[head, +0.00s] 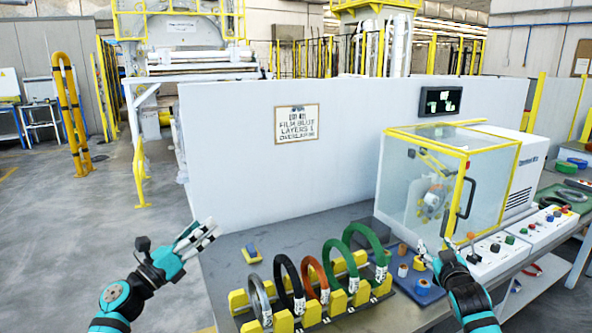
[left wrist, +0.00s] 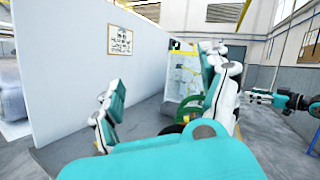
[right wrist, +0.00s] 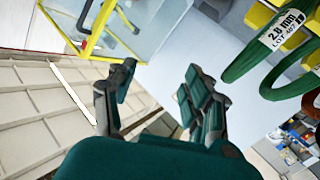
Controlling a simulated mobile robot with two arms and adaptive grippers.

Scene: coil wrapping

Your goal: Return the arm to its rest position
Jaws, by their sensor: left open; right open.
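My left gripper (head: 196,238) is raised beside the left end of the table, apart from the coils. In the left wrist view its fingers (left wrist: 165,105) are spread with nothing between them. My right gripper (head: 434,254) is over the table near the machine front, right of the coil rack. In the right wrist view its fingers (right wrist: 150,100) are apart and empty. Several coils stand upright in a yellow rack (head: 338,301): grey (head: 259,298), black (head: 279,281), orange (head: 312,274) and green ones (head: 329,259). A labelled green coil (right wrist: 262,60) shows near the right gripper.
The wrapping machine (head: 405,190) has a clear yellow-framed door and stands right of the rack. A control box (head: 493,257) is in front of it. Film rolls on a blue tray (head: 421,292) lie beside the right gripper. A white partition (head: 230,180) stands behind.

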